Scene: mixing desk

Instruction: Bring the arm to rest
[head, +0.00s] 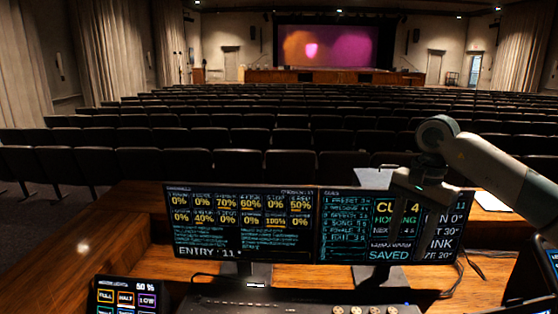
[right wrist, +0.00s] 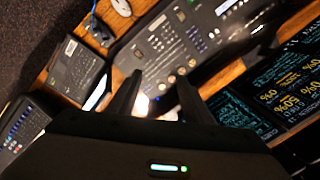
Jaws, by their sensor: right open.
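My right arm comes in from the right in the head view. Its gripper (head: 412,225) hangs pointing down in front of the right-hand monitor (head: 345,225) and covers part of its text. In the right wrist view the two dark fingers of my right gripper (right wrist: 160,100) are apart with nothing between them. They are over the mixing console (right wrist: 180,45), whose knobs and buttons show beyond the fingertips. I cannot tell the exact height above it. My left arm and gripper are not in view.
The left-hand monitor (head: 245,248) reads ENTRY 11. A touch panel (head: 128,296) with coloured buttons stands at the front left. The wooden desk (head: 140,215) has free room at left. Rows of dark seats (head: 160,165) lie beyond. Another screen edge shows at far right.

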